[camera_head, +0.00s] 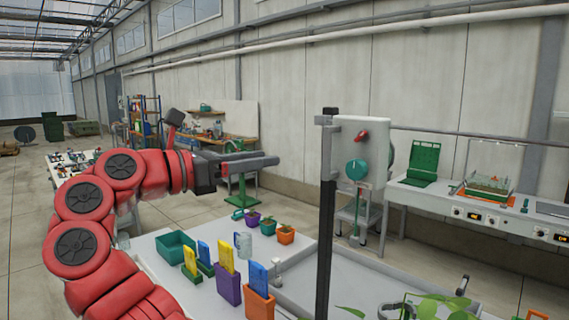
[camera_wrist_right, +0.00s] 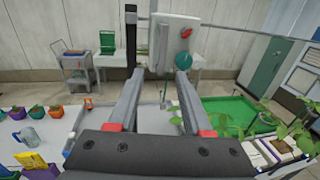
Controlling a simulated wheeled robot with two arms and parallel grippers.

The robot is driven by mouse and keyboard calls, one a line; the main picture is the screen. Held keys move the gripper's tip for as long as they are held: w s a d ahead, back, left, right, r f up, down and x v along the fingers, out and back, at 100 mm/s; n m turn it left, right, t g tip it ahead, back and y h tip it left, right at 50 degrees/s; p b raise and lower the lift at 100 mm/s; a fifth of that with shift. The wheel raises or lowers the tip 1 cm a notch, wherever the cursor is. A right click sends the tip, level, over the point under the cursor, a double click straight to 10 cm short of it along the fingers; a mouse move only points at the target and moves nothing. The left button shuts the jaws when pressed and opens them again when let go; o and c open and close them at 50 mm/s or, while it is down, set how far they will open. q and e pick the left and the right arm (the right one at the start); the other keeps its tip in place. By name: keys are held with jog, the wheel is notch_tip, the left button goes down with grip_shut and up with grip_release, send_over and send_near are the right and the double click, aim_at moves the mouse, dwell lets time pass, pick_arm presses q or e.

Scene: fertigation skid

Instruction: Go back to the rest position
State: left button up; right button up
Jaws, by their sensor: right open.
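My right gripper (camera_head: 268,161) is at the end of the red arm (camera_head: 122,170) in the head view. It is held in the air above the table, pointing right. Its two fingers are apart with nothing between them, as the right wrist view (camera_wrist_right: 157,75) also shows. Ahead of it stands a white control box (camera_head: 377,137) on a black post, with a teal knob (camera_head: 356,169) and a red handle (camera_head: 361,136). The box (camera_wrist_right: 161,50) and teal knob (camera_wrist_right: 185,66) show beyond the fingers in the wrist view, apart from them. My left gripper is not in view.
Below the gripper, a white table (camera_head: 205,298) holds a teal bin (camera_head: 174,246), several coloured pots, packets and a clear jug (camera_head: 242,247). A grey tray (camera_head: 350,284) and leafy plants (camera_head: 440,305) are at front right. A bench (camera_head: 470,212) stands behind at right.

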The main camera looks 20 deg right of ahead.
jog(key=shift+s+a, duration=0.2)
jog(key=shift+a, duration=0.55)
